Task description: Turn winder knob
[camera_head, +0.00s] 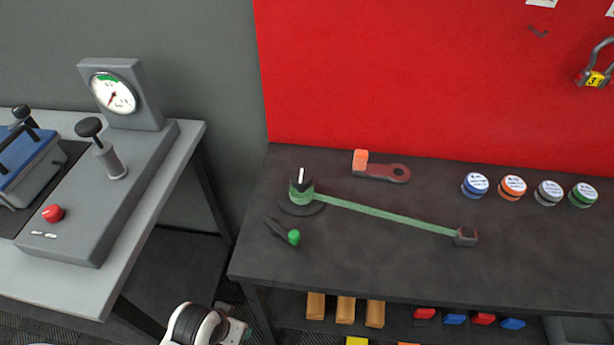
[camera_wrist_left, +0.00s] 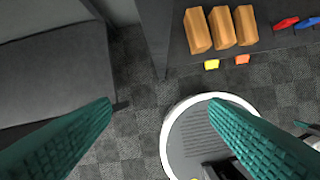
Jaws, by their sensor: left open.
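A winder (camera_head: 302,196) stands near the left end of the dark table, with a black knob (camera_head: 301,177) on top that carries a white mark. A green strap (camera_head: 385,215) runs right from the winder to a small dark block (camera_head: 466,237). In front of the winder is a dark lever with a green ball end (camera_head: 294,237). My left gripper (camera_wrist_left: 160,105) is open and empty in the left wrist view, its teal fingers wide apart above the floor. Part of my left arm shows at the bottom of the head view, low and left of the table. My right gripper is not in view.
Orange blocks (camera_head: 346,309) sit on the shelf below. A grey bench (camera_head: 30,280) with a gauge (camera_head: 113,94) stands left, across a gap.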

